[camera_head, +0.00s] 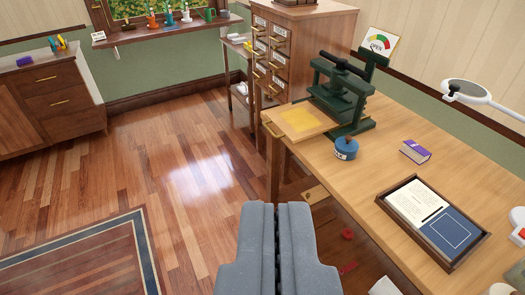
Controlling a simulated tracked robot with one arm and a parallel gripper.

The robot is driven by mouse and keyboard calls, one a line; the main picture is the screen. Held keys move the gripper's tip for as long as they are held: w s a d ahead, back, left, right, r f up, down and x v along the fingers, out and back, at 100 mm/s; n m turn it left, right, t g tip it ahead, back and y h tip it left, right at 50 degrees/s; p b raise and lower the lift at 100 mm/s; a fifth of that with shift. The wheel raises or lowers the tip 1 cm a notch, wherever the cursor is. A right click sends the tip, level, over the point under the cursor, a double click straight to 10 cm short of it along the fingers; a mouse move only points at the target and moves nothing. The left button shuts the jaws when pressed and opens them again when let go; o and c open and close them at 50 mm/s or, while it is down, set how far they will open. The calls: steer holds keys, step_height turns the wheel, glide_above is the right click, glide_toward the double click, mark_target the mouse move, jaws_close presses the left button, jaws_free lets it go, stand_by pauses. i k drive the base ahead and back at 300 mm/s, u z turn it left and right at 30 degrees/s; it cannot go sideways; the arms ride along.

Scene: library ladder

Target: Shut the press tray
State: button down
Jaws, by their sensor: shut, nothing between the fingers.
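The press (343,95) is dark green and stands upright on the wooden desk, near its far left end. My gripper (277,208) is shut and empty. It is at the bottom middle of the picture, nearer to me than the tray and apart from it.
On the desk (385,165) are a blue round tin (346,148) close to the press, a purple box (415,152) and a dark framed tray (435,220). A drawer cabinet (290,50) stands behind the desk. The wooden floor (180,150) at left is clear.

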mark_target(304, 120)
steer(key=z, duration=0.25)
steer(key=k, duration=0.25)
steer(key=u, duration=0.65)
steer(key=i, duration=1.9)
steer(key=z, duration=0.6)
